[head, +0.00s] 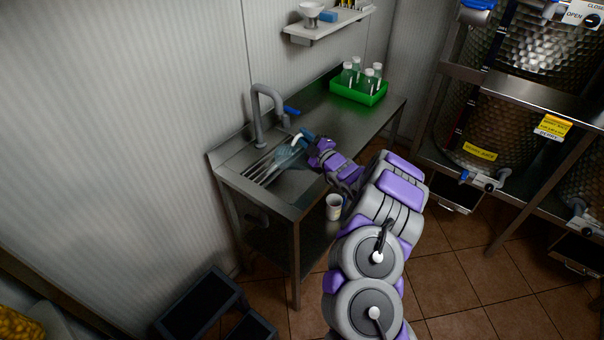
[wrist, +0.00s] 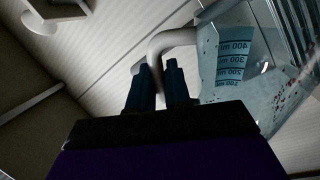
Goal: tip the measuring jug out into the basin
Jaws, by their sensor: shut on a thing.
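The measuring jug (head: 289,153) is clear bluish plastic with a pale handle. It is held over the sink basin (head: 262,172) in the steel counter and looks tilted, though its exact angle is hard to tell. In the wrist view the jug (wrist: 236,85) fills the upper right, with its millilitre scale showing and small reddish-brown specks by its wall. My gripper (head: 311,146) is at the basin's right side. In the wrist view its dark fingers (wrist: 157,88) are shut on the jug's handle. Part of the basin is hidden by the jug.
A grey tap (head: 259,112) with a blue lever stands behind the basin. A green tray (head: 358,94) of several bottles stands at the counter's far end. A white cup (head: 334,207) is below the counter's front edge. A wall shelf (head: 328,25) hangs above. Metal tanks stand at right.

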